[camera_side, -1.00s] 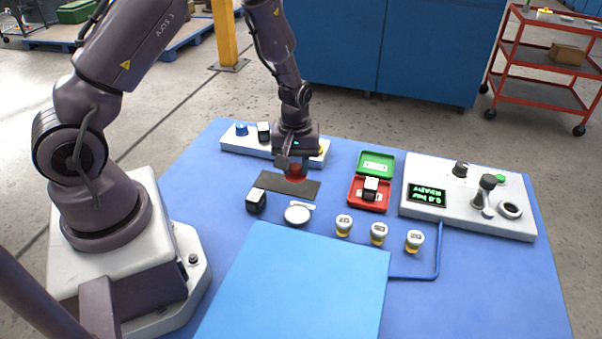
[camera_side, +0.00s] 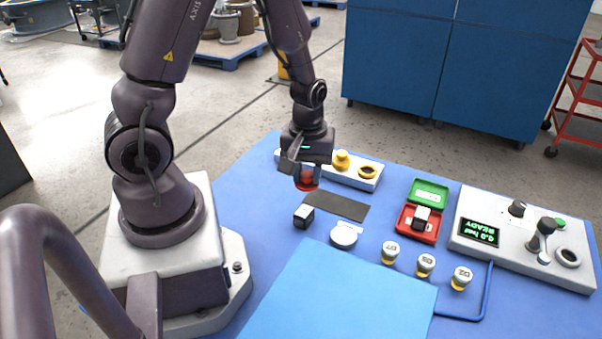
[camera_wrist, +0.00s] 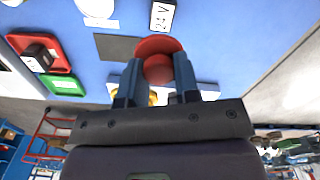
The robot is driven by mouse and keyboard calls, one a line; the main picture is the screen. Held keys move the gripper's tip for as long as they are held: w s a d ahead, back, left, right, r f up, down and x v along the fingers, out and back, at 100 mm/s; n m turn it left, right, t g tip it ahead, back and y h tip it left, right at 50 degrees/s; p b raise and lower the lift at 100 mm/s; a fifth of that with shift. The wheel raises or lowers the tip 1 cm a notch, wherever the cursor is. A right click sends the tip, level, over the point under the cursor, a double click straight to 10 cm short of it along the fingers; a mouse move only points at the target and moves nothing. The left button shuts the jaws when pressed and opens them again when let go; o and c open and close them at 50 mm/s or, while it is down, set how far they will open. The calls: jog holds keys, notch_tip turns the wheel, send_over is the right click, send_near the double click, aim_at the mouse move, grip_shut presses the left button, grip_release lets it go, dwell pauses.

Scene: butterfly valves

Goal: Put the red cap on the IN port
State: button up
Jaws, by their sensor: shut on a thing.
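My gripper (camera_side: 306,172) is shut on the red cap (camera_side: 307,184) and holds it above the table, between the long white rack (camera_side: 366,185) and the black block (camera_side: 303,217). In the wrist view the red cap (camera_wrist: 158,58) sits between the fingertips of my gripper (camera_wrist: 157,72). On the right stands a white console (camera_side: 520,258) with a lit display, a handled valve and a dark ring-shaped port (camera_side: 568,257). I cannot read an IN label in either view.
A dark mat (camera_side: 342,207), a white disc (camera_side: 344,235), an open red and green case (camera_side: 418,226) and several small labelled cups (camera_side: 390,252) stand in the middle. Yellow pieces (camera_side: 342,159) sit on the rack. The light-blue board (camera_side: 340,295) in front is clear.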

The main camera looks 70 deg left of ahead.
jog(key=w+a+f, duration=0.1)
jog(key=w+a, duration=0.1)
jog(key=w, duration=0.2)
jog(key=w+a+f, duration=0.1)
jog(key=w+a, duration=0.1)
jog(key=w, duration=0.2)
jog(key=w+a+f, duration=0.1)
jog(key=w+a, duration=0.2)
jog(key=w, duration=0.2)
jog(key=shift+f, duration=0.3)
jog(key=w, duration=0.2)
jog(key=w+a+r, duration=0.1)
jog(key=w, duration=0.2)
jog(key=shift+w+a+r, duration=0.2)
jog(key=shift+w+r, duration=0.05)
jog(key=shift+w, duration=0.05)
jog(key=shift+w+r+m, duration=0.1)
jog(key=shift+r+m, duration=0.05)
jog(key=shift+m, duration=0.15)
jog(key=shift+d+f, duration=0.1)
jog(key=shift+f, duration=2.1)
jog(key=shift+f, duration=0.15)
jog(key=o, duration=1.4)
jog(key=shift+o, duration=0.2)
